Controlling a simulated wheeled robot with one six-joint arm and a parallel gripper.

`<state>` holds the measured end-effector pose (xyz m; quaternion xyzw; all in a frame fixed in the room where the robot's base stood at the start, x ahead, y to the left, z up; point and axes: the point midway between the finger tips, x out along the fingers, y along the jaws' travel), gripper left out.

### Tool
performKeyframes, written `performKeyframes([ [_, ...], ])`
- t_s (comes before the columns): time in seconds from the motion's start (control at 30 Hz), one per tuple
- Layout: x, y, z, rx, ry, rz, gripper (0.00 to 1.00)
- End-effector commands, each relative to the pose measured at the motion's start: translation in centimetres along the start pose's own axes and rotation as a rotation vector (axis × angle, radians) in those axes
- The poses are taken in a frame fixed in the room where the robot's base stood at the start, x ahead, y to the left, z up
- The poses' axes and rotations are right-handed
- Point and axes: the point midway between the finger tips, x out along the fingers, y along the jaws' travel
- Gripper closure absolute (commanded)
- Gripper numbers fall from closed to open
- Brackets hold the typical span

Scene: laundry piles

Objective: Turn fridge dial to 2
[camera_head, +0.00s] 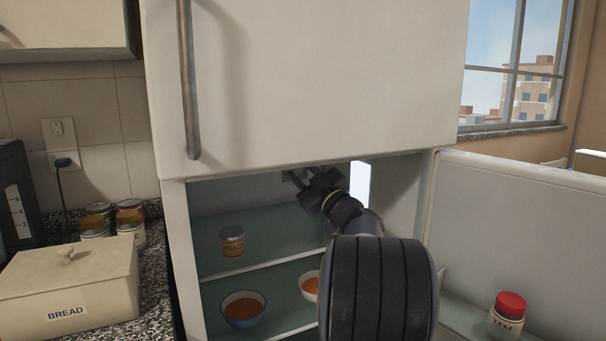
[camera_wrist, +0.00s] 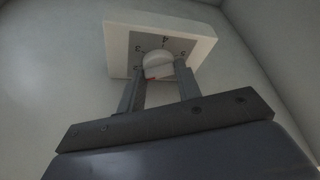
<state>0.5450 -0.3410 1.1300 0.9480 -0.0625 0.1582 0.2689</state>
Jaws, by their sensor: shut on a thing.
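The fridge dial (camera_wrist: 158,62) is a round, pale knob on a white box (camera_wrist: 203,32) with a grey numbered face, seen in the wrist view. A red mark shows at the knob's lower left edge. The face's numbers are small, and I cannot read for sure which one the mark points to. My gripper (camera_wrist: 160,72) is shut on the dial, with one finger on each side of it. In the head view my gripper (camera_head: 301,180) reaches into the open lower compartment of the fridge (camera_head: 178,255), up near its ceiling. The dial is mostly hidden there.
A can (camera_head: 232,241) stands on the upper shelf, left of my arm. A blue bowl (camera_head: 243,309) and another bowl (camera_head: 309,286) sit lower. The open fridge door (camera_head: 520,230) is at right, with a red-lidded jar (camera_head: 507,315). The closed upper door (camera_head: 320,80) hangs above.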

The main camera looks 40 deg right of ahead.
Motion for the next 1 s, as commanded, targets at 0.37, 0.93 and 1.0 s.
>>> performKeyframes([
  [0.37,0.00,0.02,0.02,-0.012,0.000,-0.005,0.90],
  [0.93,0.00,0.01,0.00,-0.011,0.000,-0.004,0.45],
  [1.0,-0.14,0.02,0.01,-0.011,0.000,-0.004,0.45],
])
